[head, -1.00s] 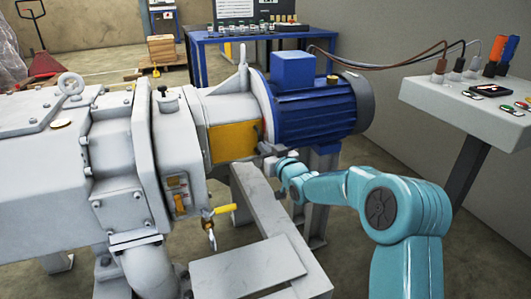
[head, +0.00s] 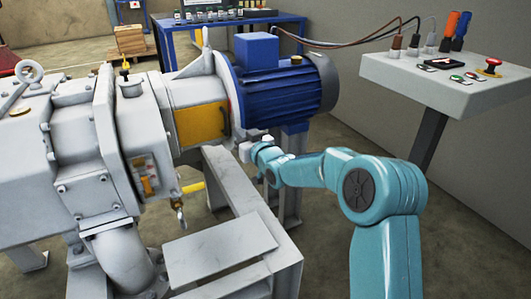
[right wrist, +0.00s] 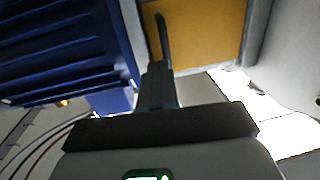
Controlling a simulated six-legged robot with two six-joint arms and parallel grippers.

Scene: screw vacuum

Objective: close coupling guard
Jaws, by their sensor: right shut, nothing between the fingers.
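The coupling guard (head: 202,124) is an orange-yellow panel between the grey pump casing and the blue motor. It also fills the upper middle of the right wrist view (right wrist: 208,35). My right gripper (head: 246,149) is at the lower right of the guard, just below the motor's flange. In the right wrist view its fingers (right wrist: 160,82) are together and empty, with a thin dark strip beyond them across the guard's left part. I cannot tell whether they touch the guard. My left gripper is not in view.
The blue motor (head: 282,95) is close above my right gripper. A grey support frame (head: 235,185) runs below it. A yellow-handled valve (head: 191,188) sits lower left. A control desk (head: 440,82) stands at the right, and a blue table (head: 235,22) behind.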

